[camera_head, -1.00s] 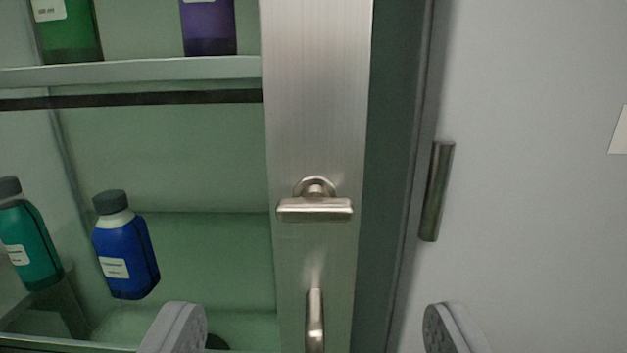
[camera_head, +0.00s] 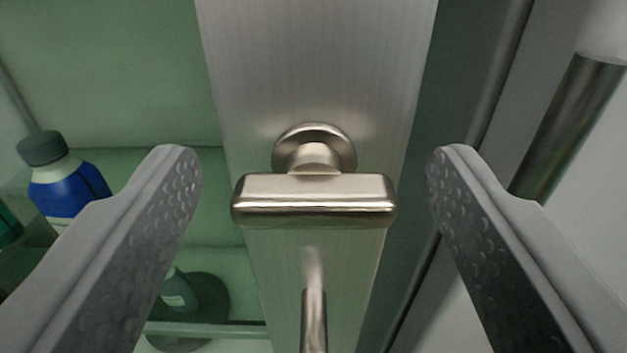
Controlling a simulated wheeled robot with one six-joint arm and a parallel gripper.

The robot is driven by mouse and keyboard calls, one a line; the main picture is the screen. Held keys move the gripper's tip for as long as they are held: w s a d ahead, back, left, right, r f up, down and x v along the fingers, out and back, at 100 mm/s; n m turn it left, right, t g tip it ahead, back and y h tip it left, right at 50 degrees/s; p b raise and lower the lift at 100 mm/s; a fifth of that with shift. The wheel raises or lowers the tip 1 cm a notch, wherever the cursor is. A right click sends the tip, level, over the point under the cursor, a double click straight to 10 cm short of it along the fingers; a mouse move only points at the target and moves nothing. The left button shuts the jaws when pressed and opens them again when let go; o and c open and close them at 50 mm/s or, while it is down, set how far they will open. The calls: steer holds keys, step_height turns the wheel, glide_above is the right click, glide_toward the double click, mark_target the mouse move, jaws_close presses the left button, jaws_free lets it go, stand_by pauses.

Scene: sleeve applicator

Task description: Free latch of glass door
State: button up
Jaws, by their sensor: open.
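The latch (camera_head: 314,200) is a shiny metal bar on a round base, lying horizontal on the brushed metal frame of the glass door (camera_head: 318,70). My gripper (camera_head: 314,165) is open, with one finger left of the latch and one right of it. Gaps show between the latch ends and both fingers, and nothing is held. A vertical metal handle (camera_head: 314,320) is on the frame below the latch, its lower part cut off by the picture edge.
Behind the glass at left, a blue bottle (camera_head: 66,190) with a grey cap stands partly hidden by my left finger. A dark bottle (camera_head: 178,290) is lower down. A dark metal cylinder bar (camera_head: 570,125) is at right, close behind my right finger in the picture.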

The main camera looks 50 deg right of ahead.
steer(key=c, duration=1)
steer(key=shift+n, duration=0.3)
steer(key=n, duration=0.3)
steer(key=shift+w+a+n, duration=0.1)
steer(key=shift+n, duration=0.3)
steer(key=n, duration=0.4)
steer(key=shift+n, duration=0.3)
steer(key=n, duration=0.4)
steer(key=shift+w+a+f, duration=0.1)
steer(key=shift+f, duration=0.05)
steer(key=shift+f+n, duration=0.1)
steer(key=shift+n, duration=2.4)
